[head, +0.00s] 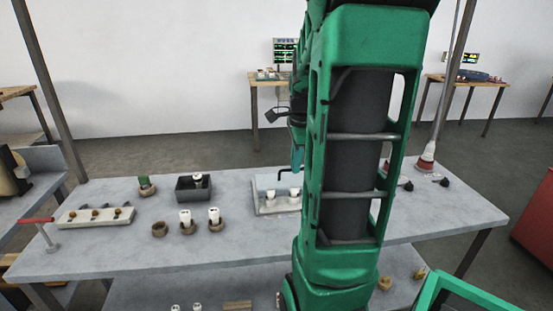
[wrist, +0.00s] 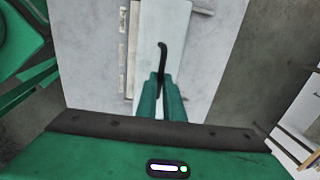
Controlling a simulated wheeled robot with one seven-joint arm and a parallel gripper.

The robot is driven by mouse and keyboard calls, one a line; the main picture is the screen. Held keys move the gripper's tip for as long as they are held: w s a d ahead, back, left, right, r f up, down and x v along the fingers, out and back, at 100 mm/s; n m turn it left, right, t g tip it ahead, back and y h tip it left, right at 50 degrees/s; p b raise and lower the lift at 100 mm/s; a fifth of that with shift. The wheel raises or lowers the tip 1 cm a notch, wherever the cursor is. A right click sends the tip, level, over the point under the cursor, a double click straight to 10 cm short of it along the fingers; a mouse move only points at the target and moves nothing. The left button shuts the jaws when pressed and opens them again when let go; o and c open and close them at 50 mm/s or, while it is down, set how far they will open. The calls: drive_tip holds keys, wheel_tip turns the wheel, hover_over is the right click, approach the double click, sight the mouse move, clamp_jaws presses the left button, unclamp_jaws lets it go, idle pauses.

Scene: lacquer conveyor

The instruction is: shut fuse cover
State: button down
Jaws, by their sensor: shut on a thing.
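The fuse box (head: 263,211) is a pale, low tray on the table, partly hidden behind my arm. White fuses stand in it, and its pale, upright cover (head: 265,181) shows behind them. My gripper (head: 297,168) is over the box, mostly hidden by my arm in the head view. In the wrist view my gripper (wrist: 161,85) is shut on a thin black hooked handle (wrist: 162,52). A pale panel (wrist: 176,28) lies behind the handle. I cannot tell exactly how the handle joins the cover.
Left on the table (head: 110,247) are two white fuses in round holders (head: 188,228), an empty holder (head: 160,230), a dark bin (head: 193,189), a green part (head: 144,184) and a pale block with brass knobs (head: 96,215). A red-handled lever (head: 38,221) stands at the left edge.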

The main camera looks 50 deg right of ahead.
drive_tip(key=shift+s+a+r, duration=0.1)
drive_tip(key=shift+s+a, duration=0.6)
drive_tip(key=shift+s, duration=0.05)
drive_tip(key=c, duration=1.9)
unclamp_jaws()
wheel_tip(320, 180, up, 10)
drive_tip(key=s+a, duration=0.1)
drive_tip(key=shift+s+a+r, duration=0.25)
drive_tip(key=shift+s, duration=0.05)
drive_tip(key=s+a+f+n, duration=0.5)
drive_tip(key=a+n, duration=0.3)
drive_tip(key=n, duration=0.2)
drive_tip(key=s+a+f+n+g+y, duration=0.1)
drive_tip(key=s+a+f+n, duration=0.4)
drive_tip(key=a+f+n, duration=0.2)
drive_tip(key=a+n, duration=0.2)
drive_tip(key=shift+s+a+f+n+g+y, duration=0.2)
drive_tip(key=shift+a+n+g+y, duration=0.1)
drive_tip(key=shift+n, duration=0.1)
